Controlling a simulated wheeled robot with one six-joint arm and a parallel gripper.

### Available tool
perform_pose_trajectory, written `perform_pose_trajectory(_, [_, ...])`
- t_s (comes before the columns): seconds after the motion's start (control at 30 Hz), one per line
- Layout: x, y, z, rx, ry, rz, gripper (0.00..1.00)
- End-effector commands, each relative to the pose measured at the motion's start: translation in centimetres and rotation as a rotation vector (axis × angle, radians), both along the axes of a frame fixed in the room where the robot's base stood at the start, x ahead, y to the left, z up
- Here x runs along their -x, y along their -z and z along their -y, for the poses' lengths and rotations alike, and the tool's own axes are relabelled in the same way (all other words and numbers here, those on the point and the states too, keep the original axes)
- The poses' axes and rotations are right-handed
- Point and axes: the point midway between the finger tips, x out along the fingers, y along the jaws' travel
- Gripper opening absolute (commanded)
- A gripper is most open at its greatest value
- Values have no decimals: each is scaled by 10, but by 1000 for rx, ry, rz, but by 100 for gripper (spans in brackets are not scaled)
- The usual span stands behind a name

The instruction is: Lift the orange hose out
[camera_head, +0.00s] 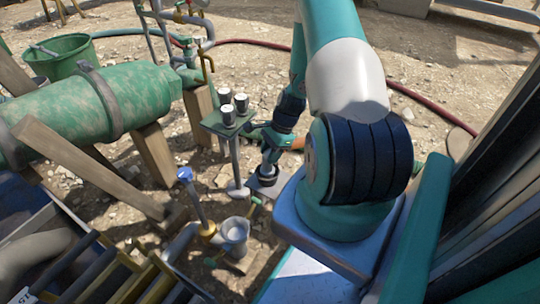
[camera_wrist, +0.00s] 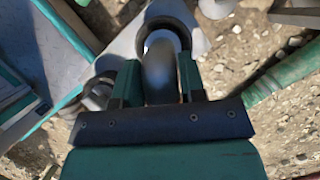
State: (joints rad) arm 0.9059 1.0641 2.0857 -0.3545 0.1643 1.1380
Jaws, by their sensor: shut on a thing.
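An orange piece of hose (camera_head: 298,143) shows just right of my wrist in the head view; the arm hides most of it. My gripper (camera_head: 269,158) points down at a dark ring with a pale rim (camera_head: 267,176) on a grey plate. In the wrist view my gripper (camera_wrist: 158,75) is shut on a grey, rounded tube end (camera_wrist: 160,70) between its green fingers. The tube meets the dark ring (camera_wrist: 165,27) on the plate (camera_wrist: 125,25). It looks shaded grey, and I cannot see whether it joins the orange hose.
A small green table (camera_head: 228,122) with several canisters stands close left of the arm. A large green pipe (camera_head: 130,98) on wooden supports fills the left. A red hose (camera_head: 420,98) crosses the gravel behind.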

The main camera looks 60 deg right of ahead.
Motion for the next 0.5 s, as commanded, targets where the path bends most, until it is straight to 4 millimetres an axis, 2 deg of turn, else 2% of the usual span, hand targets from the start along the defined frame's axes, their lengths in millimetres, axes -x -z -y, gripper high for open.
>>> perform_pose_trajectory(0.27, [-1, -57, 1, 3, 0, 4, 0])
perform_pose_trajectory(0.5, [-1, -123, 1, 4, 0, 4, 0])
